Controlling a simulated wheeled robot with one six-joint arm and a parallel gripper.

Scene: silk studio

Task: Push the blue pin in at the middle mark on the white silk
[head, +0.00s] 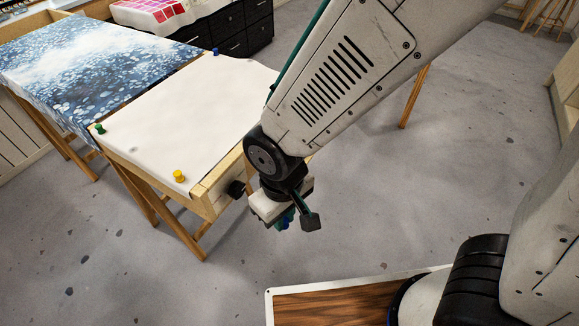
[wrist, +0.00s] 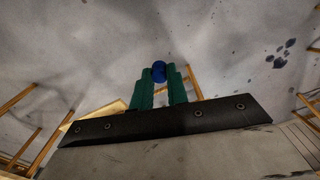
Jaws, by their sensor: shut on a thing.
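The white silk (head: 170,110) is stretched on a wooden frame in the head view. My gripper (head: 286,220) hangs over the floor, just off the frame's near right corner. In the wrist view its green fingers (wrist: 159,90) are shut on a blue pin (wrist: 159,72), whose rounded blue end shows between the tips. A bit of this pin's blue also shows in the head view (head: 285,224). A green pin (head: 100,129), a yellow pin (head: 179,176) and another blue pin (head: 215,51) stand at the silk's edges. I cannot make out the middle mark; my arm covers the silk's right side.
A blue-and-white patterned cloth (head: 75,65) on a second frame adjoins the silk at the left. Dark drawers (head: 232,35) stand behind. A wooden board with a pale rim (head: 335,305) lies at the bottom. The grey floor (head: 460,130) at the right is mostly clear.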

